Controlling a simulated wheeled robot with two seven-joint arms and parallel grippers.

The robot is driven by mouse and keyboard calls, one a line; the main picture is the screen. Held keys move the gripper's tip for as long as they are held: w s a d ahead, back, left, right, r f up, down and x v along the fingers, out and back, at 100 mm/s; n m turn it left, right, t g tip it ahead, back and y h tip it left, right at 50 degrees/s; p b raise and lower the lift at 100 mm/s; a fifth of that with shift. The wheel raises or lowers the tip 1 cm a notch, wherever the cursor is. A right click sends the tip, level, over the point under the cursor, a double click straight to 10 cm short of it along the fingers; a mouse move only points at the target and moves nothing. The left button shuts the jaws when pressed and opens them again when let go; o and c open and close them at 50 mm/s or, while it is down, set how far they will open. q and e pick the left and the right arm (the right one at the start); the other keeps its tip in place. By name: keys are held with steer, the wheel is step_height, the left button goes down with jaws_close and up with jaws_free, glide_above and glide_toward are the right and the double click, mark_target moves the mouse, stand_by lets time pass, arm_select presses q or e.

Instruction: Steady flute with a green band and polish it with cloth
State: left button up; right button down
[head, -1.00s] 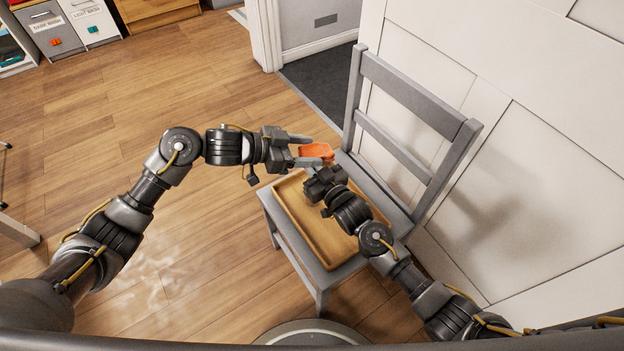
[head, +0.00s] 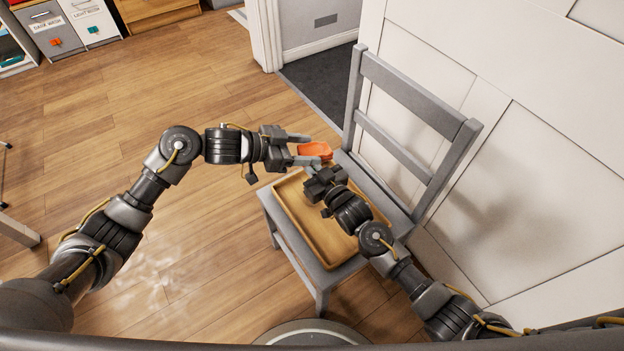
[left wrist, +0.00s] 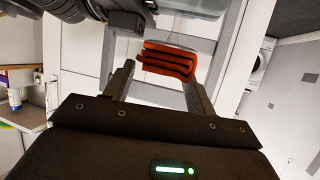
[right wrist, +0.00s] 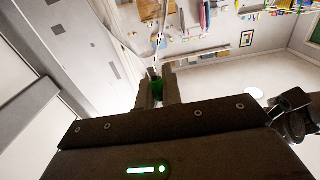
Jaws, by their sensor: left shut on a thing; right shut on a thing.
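My left gripper (head: 303,151) is shut on an orange cloth (head: 316,149). The folded cloth (left wrist: 168,62) spans between its fingertips in the left wrist view. My right gripper (head: 314,174) is just below and in front of the cloth. In the right wrist view it is shut on the flute, whose green band (right wrist: 157,86) shows between the fingers. The clear part of the flute is hard to make out in the head view. I cannot tell whether the cloth touches it.
A wooden tray (head: 292,222) lies on the seat of a grey chair (head: 262,199) under the grippers, and its visible part is empty. The chair back (head: 412,98) and a white panelled wall (head: 540,200) stand close on the right. The wooden floor (head: 100,170) at left is open.

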arm_select(q)
steer(key=shift+s+d+f, duration=0.1)
steer(key=shift+s+d, duration=0.15)
steer(key=shift+s, duration=0.15)
steer(key=shift+r, duration=2.55)
steer(key=shift+w, duration=0.1)
arm_select(e)
steer(key=c, duration=1.5)
jaws_free()
